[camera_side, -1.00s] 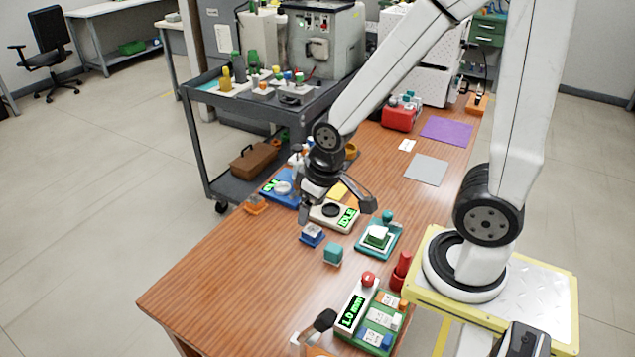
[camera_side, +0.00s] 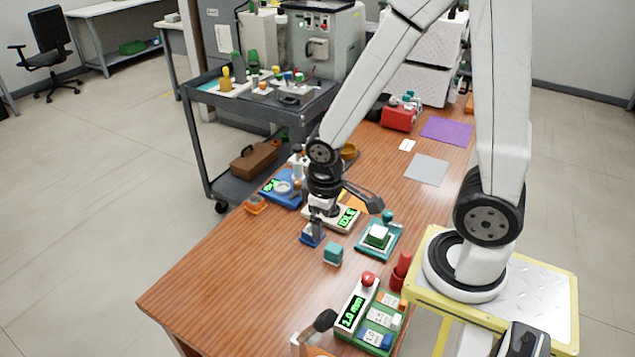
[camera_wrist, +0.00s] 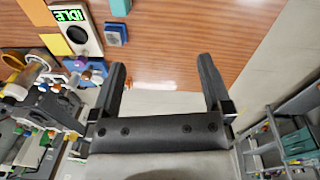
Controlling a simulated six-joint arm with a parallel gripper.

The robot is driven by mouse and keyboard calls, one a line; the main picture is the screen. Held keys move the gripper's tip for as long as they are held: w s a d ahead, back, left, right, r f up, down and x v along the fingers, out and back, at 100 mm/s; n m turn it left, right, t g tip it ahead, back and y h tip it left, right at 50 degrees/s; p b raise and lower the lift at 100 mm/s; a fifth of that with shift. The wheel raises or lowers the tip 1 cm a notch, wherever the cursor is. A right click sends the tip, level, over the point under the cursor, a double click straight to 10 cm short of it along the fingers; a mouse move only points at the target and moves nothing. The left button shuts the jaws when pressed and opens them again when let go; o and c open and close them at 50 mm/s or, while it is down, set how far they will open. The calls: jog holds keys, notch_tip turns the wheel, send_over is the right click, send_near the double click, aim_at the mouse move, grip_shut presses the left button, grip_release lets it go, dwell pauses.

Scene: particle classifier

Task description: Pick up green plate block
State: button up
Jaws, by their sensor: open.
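A teal plate (camera_side: 362,250) bearing a green block (camera_side: 377,234) with a white top lies on the wooden table, right of my gripper in the side view. A separate teal cube (camera_side: 333,254) stands nearer the front edge; a teal piece shows at the top of the wrist view (camera_wrist: 120,7), but I cannot tell which item it is.
An IDLE-display device (camera_side: 346,217) stands behind the gripper. A blue device (camera_side: 278,190) is to its left. A red cylinder (camera_side: 400,271) and a 1.0 mm display unit (camera_side: 352,312) are at front right. The table's left front is clear.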

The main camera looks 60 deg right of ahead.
jog(key=s+d+f+n+g+h, duration=0.5)
jog(key=s+d+f+n+h, duration=0.1)
jog(key=d+f+n+h, duration=0.55)
jog(key=n+t+h, duration=0.1)
jog(key=n+t, duration=0.3)
send_near(379, 231)
jog(key=shift+s+d+f, duration=0.1)
jog(key=shift+s+d, duration=0.1)
jog(key=shift+d, duration=0.4)
jog(key=shift+s+d+f, duration=0.1)
jog(key=shift+s+d, duration=0.05)
jog(key=shift+d, duration=0.45)
jog(key=shift+w+f+n+t, duration=0.1)
jog(key=shift+f+n+t, duration=0.2)
jog(key=shift+f+n, duration=0.25)
jog(key=shift+d, duration=0.1)
jog(key=shift+x, duration=1.25)
jog(key=shift+d, duration=0.1)
jog(key=shift+x, duration=2.5)
jog(key=shift+w+r, duration=0.1)
jog(key=shift+c, duration=0.2)
